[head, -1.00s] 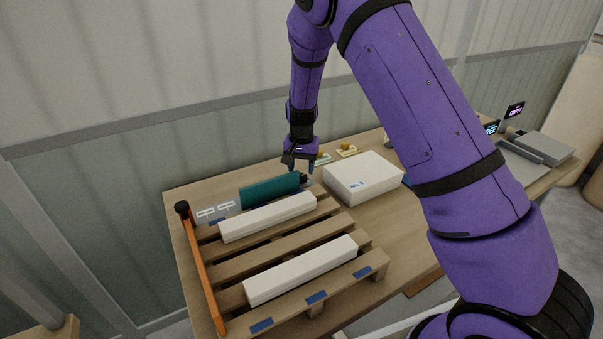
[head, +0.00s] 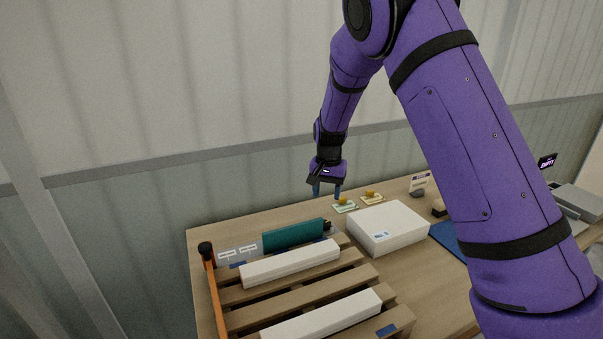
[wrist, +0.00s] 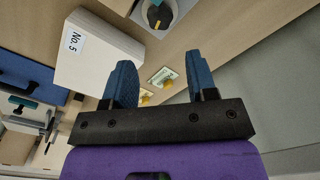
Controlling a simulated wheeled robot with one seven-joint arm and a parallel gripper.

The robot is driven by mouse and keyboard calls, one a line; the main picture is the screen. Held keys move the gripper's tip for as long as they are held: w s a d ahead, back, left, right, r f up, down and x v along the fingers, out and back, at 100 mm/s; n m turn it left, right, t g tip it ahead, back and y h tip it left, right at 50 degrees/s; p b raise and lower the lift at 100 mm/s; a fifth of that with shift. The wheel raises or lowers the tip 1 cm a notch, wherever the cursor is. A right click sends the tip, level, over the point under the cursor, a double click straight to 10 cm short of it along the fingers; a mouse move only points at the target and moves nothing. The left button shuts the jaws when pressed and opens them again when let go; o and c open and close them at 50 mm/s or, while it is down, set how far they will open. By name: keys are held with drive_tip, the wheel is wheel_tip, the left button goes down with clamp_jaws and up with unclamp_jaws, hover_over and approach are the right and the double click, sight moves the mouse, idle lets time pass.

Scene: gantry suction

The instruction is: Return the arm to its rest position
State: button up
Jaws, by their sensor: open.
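My gripper (head: 326,191) hangs from my purple arm above the back of the table, pointing down. Its two blue fingers are apart with nothing between them; they also show open in the wrist view (wrist: 160,82). Below and beside it are two small cards with yellow knobs, one green-edged (head: 344,206) and one cream (head: 372,198). The gripper is clear of the table and of everything on it. Part of the table on the right is hidden behind my arm.
A wooden pallet (head: 300,293) holds two long white boxes (head: 291,264) (head: 323,318). A teal block (head: 293,236) stands behind them, and an orange bar (head: 214,290) runs along the left. A white box (head: 389,228) sits right of the gripper. A wall rises behind the table.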

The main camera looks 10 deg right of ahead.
drive_tip(key=s+d+r+n+t+y, duration=0.1)
drive_tip(key=s+d+r, duration=0.1)
drive_tip(key=s+r, duration=0.7)
drive_tip(key=s+d+r+n+t+y, duration=0.1)
drive_tip(key=s+d+r+n, duration=0.15)
drive_tip(key=s+r, duration=0.75)
drive_tip(key=s+d+r+n+t+h, duration=0.1)
drive_tip(key=s+r, duration=0.2)
drive_tip(key=s, duration=0.7)
drive_tip(key=s+d+r+n+t+h, duration=0.1)
drive_tip(key=s+r+t, duration=0.1)
drive_tip(key=s, duration=0.9)
drive_tip(key=shift+d+r, duration=0.4)
drive_tip(key=shift+r, duration=0.25)
